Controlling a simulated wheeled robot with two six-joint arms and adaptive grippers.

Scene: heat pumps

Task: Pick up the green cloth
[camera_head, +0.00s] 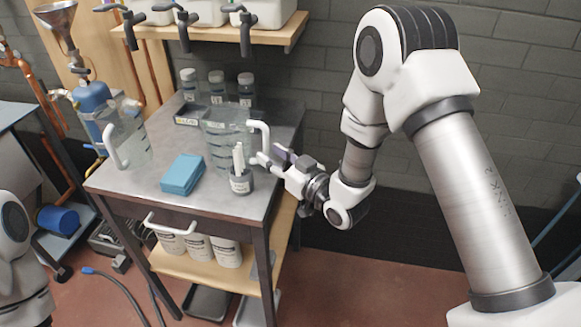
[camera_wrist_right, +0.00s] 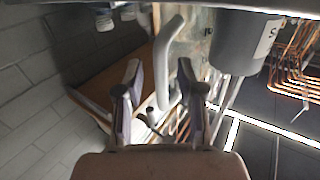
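A folded teal-blue cloth (camera_head: 182,174) lies flat on the metal table top, left of the grey cup; no plainly green cloth shows. My right gripper (camera_head: 266,158) is at the table's right side, beside the clear pitcher's white handle and the grey cup, to the right of the cloth and apart from it. In the right wrist view my right gripper (camera_wrist_right: 160,75) has its fingers apart, with the white handle (camera_wrist_right: 167,50) showing between them; whether they touch it I cannot tell. The cloth is not seen there. My left arm shows only at the lower left; its gripper is out of view.
The metal table (camera_head: 150,190) also holds a clear pitcher (camera_head: 222,135), another pitcher (camera_head: 127,135) at left, a grey cup (camera_head: 241,183) with white sticks, and lidded jars (camera_head: 217,88) at the back. A shelf (camera_head: 190,32) with taps overhangs the rear. The table's front is clear.

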